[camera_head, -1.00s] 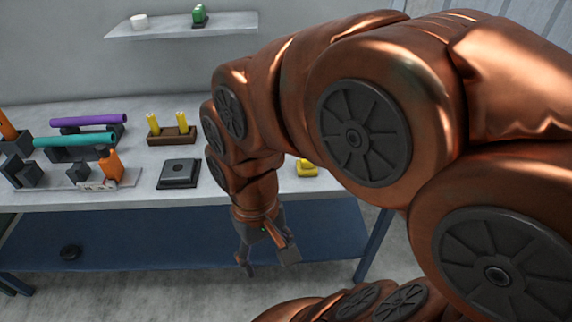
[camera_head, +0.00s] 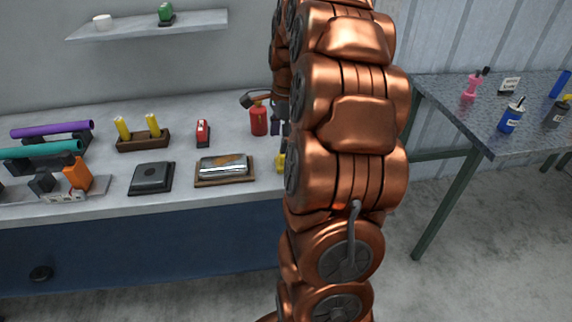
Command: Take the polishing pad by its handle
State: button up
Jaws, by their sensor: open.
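A small yellow object (camera_head: 280,162), possibly the polishing pad, is at the table's front edge. My arm hides most of it, and I cannot make out a handle. My gripper (camera_head: 265,114) is over the table's right part, partly hidden behind my arm. Its fingers are spread: one dark fingertip points left and the other points down. It appears empty, behind and above the yellow object in the picture. I cannot tell whether it touches the red bottle (camera_head: 259,121) beside it.
On the table (camera_head: 105,207) are a shiny metal piece in a wooden tray (camera_head: 238,182), a black square block (camera_head: 151,178), a red item (camera_head: 202,133), a wooden holder (camera_head: 143,145) with yellow sticks and coloured tubes (camera_head: 45,150). A second table (camera_head: 450,85) stands right.

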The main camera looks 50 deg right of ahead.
jog(key=m, duration=0.2)
send_over(286, 159)
jog(key=d, duration=0.2)
jog(key=shift+f, duration=0.65)
notch_tip(286, 159, down, 2)
jog(key=shift+w, duration=0.1)
jog(key=shift+w+a+f+p, duration=0.15)
jog(key=shift+w+f+p, duration=0.1)
jog(key=shift+f+p, duration=0.4)
jog(key=f, duration=0.4)
jog(key=shift+w+a+f+p, duration=0.1)
jog(key=shift+w+p, duration=0.25)
jog(key=shift+p, duration=0.05)
jog(key=c, duration=1.2)
